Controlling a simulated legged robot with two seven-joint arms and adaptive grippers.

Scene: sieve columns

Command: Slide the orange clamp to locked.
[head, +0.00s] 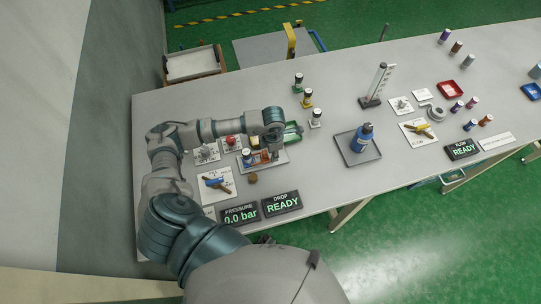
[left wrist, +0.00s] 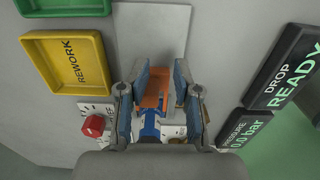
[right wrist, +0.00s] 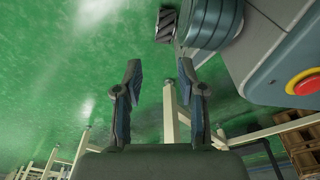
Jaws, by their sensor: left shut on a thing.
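The orange clamp (left wrist: 155,92) lies between the two fingers of my left gripper (left wrist: 158,72) in the left wrist view, with a blue part (left wrist: 151,124) just below it. In the head view my left gripper (head: 269,148) reaches down over the fixture (head: 277,160) and hides much of the clamp. It is shut on the clamp. My right gripper (right wrist: 160,68) is open and empty over the green floor in the right wrist view. I cannot read any locked mark.
A yellow REWORK tray (left wrist: 66,62) and a red knob (left wrist: 93,126) are close to the left gripper. PRESSURE (head: 240,214) and DROP (head: 281,203) displays stand at the front edge, reading 0.0 bar and READY. A blue bottle (head: 362,137) stands on a dark tray to the right.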

